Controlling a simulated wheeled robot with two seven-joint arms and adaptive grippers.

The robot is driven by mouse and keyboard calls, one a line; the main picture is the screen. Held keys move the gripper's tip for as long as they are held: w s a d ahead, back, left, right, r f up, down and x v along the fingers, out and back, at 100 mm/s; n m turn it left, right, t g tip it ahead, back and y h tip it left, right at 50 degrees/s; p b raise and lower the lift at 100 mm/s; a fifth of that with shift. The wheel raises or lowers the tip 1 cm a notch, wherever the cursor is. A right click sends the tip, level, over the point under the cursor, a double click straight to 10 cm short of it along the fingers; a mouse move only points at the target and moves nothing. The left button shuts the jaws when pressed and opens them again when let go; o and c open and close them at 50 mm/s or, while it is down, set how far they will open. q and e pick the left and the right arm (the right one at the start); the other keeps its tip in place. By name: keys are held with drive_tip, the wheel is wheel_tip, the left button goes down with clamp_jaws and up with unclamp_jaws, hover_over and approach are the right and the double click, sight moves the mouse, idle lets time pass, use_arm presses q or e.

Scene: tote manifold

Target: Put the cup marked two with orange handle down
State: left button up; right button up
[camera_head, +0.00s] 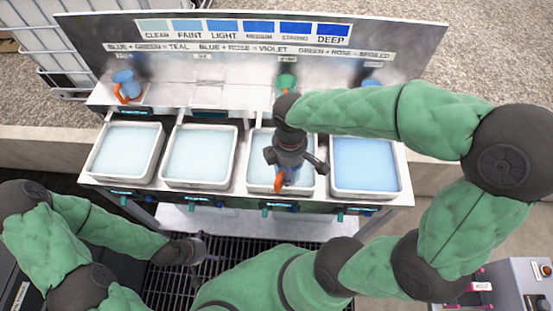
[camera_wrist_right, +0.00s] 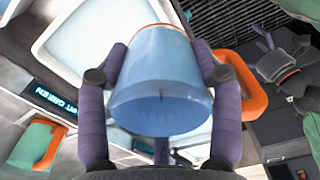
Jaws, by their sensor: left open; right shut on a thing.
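A blue cup with an orange handle (camera_wrist_right: 160,85) is held between the two fingers of my right gripper (camera_wrist_right: 165,80). In the wrist view its orange handle sits on the right, outside the finger; I cannot read a number on it. In the head view my right gripper (camera_head: 289,160) is over the third tray from the left, and the cup's orange handle (camera_head: 279,181) shows below it; the rest of the cup is mostly hidden. My left gripper (camera_head: 193,250) is open and empty, low in front of the bench, over the dark grating.
Another blue cup with an orange handle (camera_head: 126,82) stands on the back shelf at left. A green cup (camera_head: 287,82) and a partly hidden blue cup (camera_head: 371,85) stand farther right. The shelf's second place (camera_head: 208,96) looks empty. Several trays of pale to blue liquid line the front.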

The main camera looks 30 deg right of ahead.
drive_tip(key=w+d+f+b, duration=0.1)
drive_tip(key=w+f, duration=0.1)
drive_tip(key=w+d+f+b, duration=0.1)
drive_tip(key=w+f, duration=0.2)
drive_tip(key=w+d+f+b, duration=0.1)
drive_tip(key=w+f, duration=0.1)
drive_tip(key=w, duration=0.1)
drive_tip(key=shift+w+f, duration=0.15)
drive_tip(key=shift+w, duration=0.1)
drive_tip(key=shift+w+d+f, duration=0.1)
drive_tip(key=shift+w+f, duration=0.05)
drive_tip(key=shift+f, duration=0.05)
drive_tip(key=shift+w+f+b, duration=0.2)
drive_tip(key=shift+f+b, duration=0.8)
drive_tip(key=shift+f, duration=0.75)
drive_tip(key=shift+f, duration=0.1)
drive_tip(key=o, duration=1.2)
drive_tip(key=shift+o, duration=0.2)
wheel_tip(320, 180, up, 12)
drive_tip(key=p, duration=0.4)
